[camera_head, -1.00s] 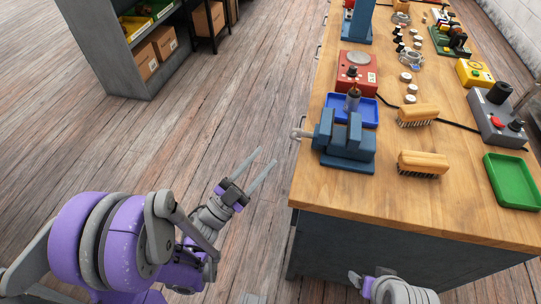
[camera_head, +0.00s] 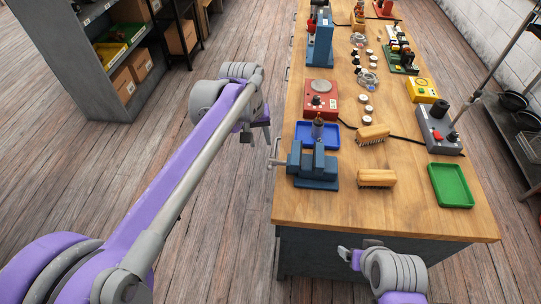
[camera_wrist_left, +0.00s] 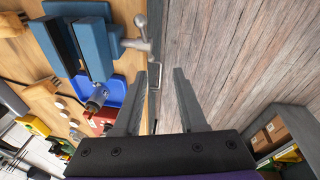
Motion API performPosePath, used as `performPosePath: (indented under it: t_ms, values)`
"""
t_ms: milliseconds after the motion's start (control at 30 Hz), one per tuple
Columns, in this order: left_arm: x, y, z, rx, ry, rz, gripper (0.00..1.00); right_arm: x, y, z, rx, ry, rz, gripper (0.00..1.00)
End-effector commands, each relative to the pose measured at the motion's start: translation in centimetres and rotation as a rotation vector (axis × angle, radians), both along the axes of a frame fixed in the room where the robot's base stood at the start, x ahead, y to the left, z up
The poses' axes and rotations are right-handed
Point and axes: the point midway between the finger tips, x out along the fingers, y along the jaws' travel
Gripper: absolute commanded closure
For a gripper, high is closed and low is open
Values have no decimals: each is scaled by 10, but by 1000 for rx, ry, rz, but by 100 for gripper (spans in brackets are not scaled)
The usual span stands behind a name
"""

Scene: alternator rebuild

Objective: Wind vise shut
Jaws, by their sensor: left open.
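The blue vise (camera_head: 313,168) stands at the left edge of the wooden bench, with its grey handle (camera_head: 276,155) sticking out past that edge. In the left wrist view the vise (camera_wrist_left: 97,50) shows a gap between its jaws, and the handle (camera_wrist_left: 140,38) is just beyond my fingertips, slightly left of centre. My left gripper (camera_wrist_left: 158,72) is open and empty, apart from the handle. In the head view its fingers (camera_head: 258,137) are partly hidden by the wrist, left of the bench. My right gripper (camera_head: 349,254) is low at the bench's front; its fingers are unclear.
Two brushes (camera_head: 376,178) and a green tray (camera_head: 451,187) lie to the right. A grey shelf (camera_head: 98,82) stands at the back left. Floor left of the bench is open.

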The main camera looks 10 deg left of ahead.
Motion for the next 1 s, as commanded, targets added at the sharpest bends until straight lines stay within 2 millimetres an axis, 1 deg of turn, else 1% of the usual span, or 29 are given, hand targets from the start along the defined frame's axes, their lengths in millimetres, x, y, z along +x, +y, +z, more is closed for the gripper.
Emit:
performPosePath:
  t_ms: [33, 100, 167, 233, 367, 600, 700, 833, 1000]
  values:
    - [-11, -8, 18, -14, 53, -17, 59, 2, 0, 8, 0, -5, 0, 18]
    - [-24, -14, 30, -29, 110, -34, 59, 3, 0, 11, 0, -6, 0, 18]
    - [-31, -17, 35, -35, 139, -41, 59, 4, 0, 12, 0, -7, 0, 18]
    - [-34, -19, 33, -39, 153, -46, 59, 3, 0, 12, 0, -7, 0, 18]
    - [-34, -21, 15, -38, 155, -46, 59, 2, 0, 9, 0, -5, 0, 18]
    - [-33, -28, -31, -38, 154, -45, 59, 1, 0, 5, 0, -3, 0, 18]
    - [-33, -31, -47, -38, 153, -44, 59, 1, 0, 4, 0, -2, 0, 18]
    - [-32, -33, -63, -37, 153, -44, 59, 1, 0, 3, 0, -2, 0, 18]
    - [-32, -34, -71, -37, 152, -44, 59, 1, 0, 3, 0, -2, 0, 18]
